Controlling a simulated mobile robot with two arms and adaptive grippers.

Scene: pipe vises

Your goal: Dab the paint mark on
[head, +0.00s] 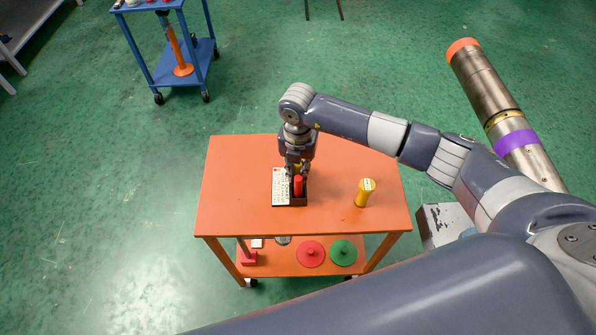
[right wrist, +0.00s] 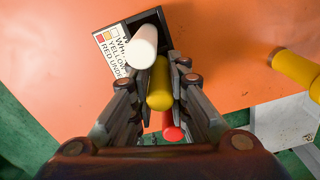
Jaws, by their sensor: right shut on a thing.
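My right gripper (head: 298,166) reaches down over the orange cart at a small black holder (head: 303,201). In the right wrist view its fingers (right wrist: 159,88) are shut on a yellow paint marker (right wrist: 158,85). A white marker (right wrist: 142,46) and a red marker (right wrist: 172,128) stand on either side of it. The red marker also shows in the head view (head: 298,187). A white card with colour words (head: 281,187) is beside the holder. A steel pipe (head: 487,85) with an orange end and a purple band shows at right. My left gripper is out of view.
A yellow cylinder with a pale top (head: 365,192) stands on the orange cart (head: 240,180), right of the holder. The lower shelf bears a red disc (head: 311,254) and a green disc (head: 343,253). A blue cart (head: 200,52) stands far left. Green floor lies open between them.

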